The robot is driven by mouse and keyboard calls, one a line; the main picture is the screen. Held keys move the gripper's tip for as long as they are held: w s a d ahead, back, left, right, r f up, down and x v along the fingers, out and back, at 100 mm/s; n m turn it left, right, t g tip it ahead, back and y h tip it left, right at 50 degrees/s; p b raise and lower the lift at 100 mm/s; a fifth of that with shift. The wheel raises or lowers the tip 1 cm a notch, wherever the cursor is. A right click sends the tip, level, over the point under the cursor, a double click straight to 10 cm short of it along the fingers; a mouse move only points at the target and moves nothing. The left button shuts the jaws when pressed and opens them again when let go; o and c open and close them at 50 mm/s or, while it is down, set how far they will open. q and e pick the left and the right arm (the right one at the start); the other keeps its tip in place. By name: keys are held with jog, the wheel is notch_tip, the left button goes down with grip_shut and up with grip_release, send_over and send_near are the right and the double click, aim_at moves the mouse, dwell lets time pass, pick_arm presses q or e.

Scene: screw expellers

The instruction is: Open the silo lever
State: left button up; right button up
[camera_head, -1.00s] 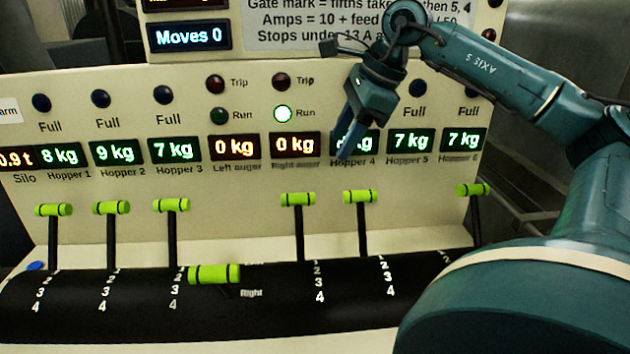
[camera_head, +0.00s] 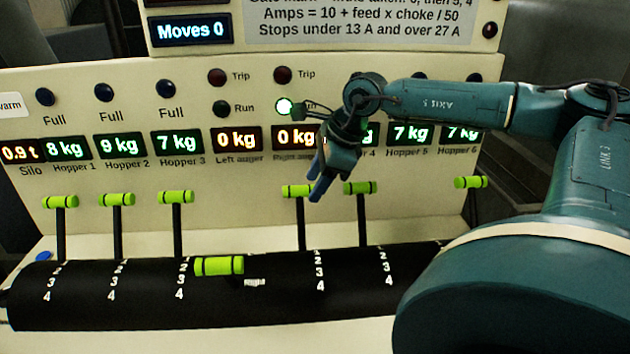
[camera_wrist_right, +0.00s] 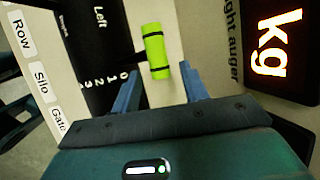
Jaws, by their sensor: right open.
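Several black levers with green handles rise from the black slotted housing (camera_head: 270,318). No label in the head view ties one lever to the silo, so I cannot tell which is the silo lever. My right gripper (camera_head: 316,188) is open and empty, pointing down near a green handle (camera_head: 296,191) below the right auger display. In the right wrist view, a green handle (camera_wrist_right: 155,52) with black bands shows beyond and between the fingertips of my right gripper (camera_wrist_right: 160,85), apart from them. My left gripper is not in view.
The panel bears the silo display (camera_head: 19,151), reading 0.9 t, and several hopper displays. A low lever with a horizontal green handle (camera_head: 219,265) lies in front of the row. The wrist view shows a small label reading Silo (camera_wrist_right: 41,76).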

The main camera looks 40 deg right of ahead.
jog(key=shift+w+a+f, duration=0.1)
jog(key=shift+w+f, duration=0.1)
jog(key=shift+f, duration=0.25)
grip_shut()
dwell(0.3)
